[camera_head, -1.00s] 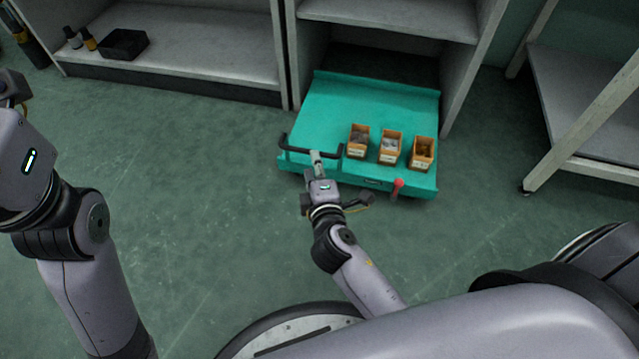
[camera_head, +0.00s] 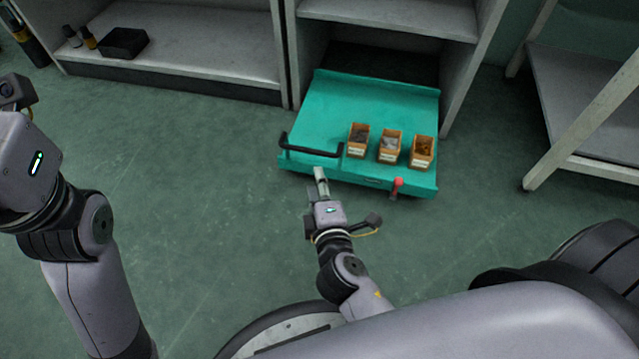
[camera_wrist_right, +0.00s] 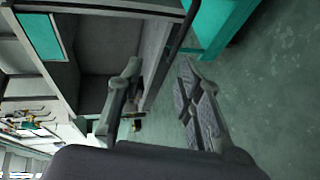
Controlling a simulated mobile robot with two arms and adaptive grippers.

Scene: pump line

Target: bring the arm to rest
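My right gripper (camera_head: 320,178) is just in front of the teal drawer or platform (camera_head: 320,105), short of its black handle (camera_head: 312,152) and apart from it. In the right wrist view its two fingers (camera_wrist_right: 155,100) stand apart with nothing between them. My left arm (camera_head: 75,215) stands at the left edge of the head view. Its fingers are outside the picture.
Three orange bins (camera_head: 390,148) with small parts sit on the teal platform, and a red knob (camera_head: 397,183) is at its front edge. Grey shelves (camera_head: 190,50) stand behind and a bench (camera_head: 590,100) at right. Green floor is clear at left.

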